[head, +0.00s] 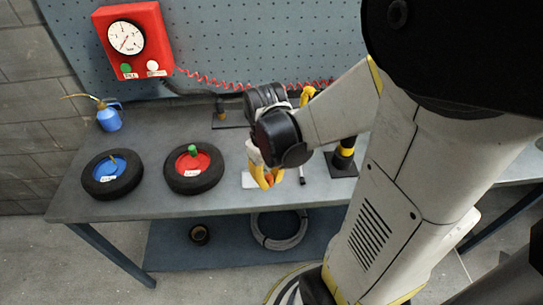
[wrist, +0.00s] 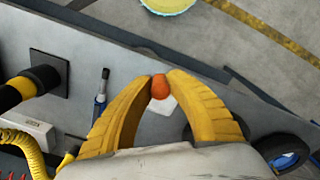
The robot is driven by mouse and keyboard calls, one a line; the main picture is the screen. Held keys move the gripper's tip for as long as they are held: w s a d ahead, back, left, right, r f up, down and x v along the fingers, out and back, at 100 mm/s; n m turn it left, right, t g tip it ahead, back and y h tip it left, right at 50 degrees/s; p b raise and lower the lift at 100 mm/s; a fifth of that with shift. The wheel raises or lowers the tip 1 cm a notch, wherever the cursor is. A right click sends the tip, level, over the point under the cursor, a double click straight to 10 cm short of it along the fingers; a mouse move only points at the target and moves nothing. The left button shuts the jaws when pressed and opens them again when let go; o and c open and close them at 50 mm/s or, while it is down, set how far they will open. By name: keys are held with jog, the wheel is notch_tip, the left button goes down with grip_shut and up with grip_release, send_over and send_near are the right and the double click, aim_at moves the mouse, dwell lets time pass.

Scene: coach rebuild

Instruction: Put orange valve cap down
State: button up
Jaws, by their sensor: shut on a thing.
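The orange valve cap (wrist: 160,88) is pinched between the two yellow fingertips of my gripper (wrist: 159,80) in the wrist view. In the head view my gripper (head: 267,184) points down over the front part of the grey workbench (head: 225,200), and only a bit of orange shows between its fingers. A white patch (head: 248,181) lies on the bench beside and behind the fingers. I cannot tell how high the cap is above the bench.
A blue-hubbed wheel (head: 112,175) and a red-hubbed wheel (head: 193,168) with a green cap (head: 192,150) lie to the left. A black-and-yellow post (head: 344,153) stands right. A blue oil can (head: 108,117) and red gauge box (head: 132,40) are behind. The bench's front edge is close.

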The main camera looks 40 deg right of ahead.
jog(key=shift+s+d+f, duration=0.2)
jog(key=shift+s, duration=0.05)
jog(key=w+f+b, duration=0.1)
jog(key=w+f, duration=0.1)
jog(key=w, duration=0.1)
jog(key=w+d+f+b, duration=0.1)
jog(key=w+f, duration=0.1)
jog(key=w, duration=0.2)
jog(key=w+d+f+b, duration=0.1)
jog(key=w+f+b, duration=0.1)
jog(key=w+f, duration=0.1)
jog(key=shift+w+d, duration=0.25)
jog(key=shift+w, duration=0.4)
jog(key=shift+f+b, duration=0.9)
jog(key=shift+f, duration=1.05)
jog(key=shift+s, duration=0.1)
jog(key=shift+f, duration=0.2)
jog(key=o, duration=0.8)
jog(key=shift+r, duration=0.15)
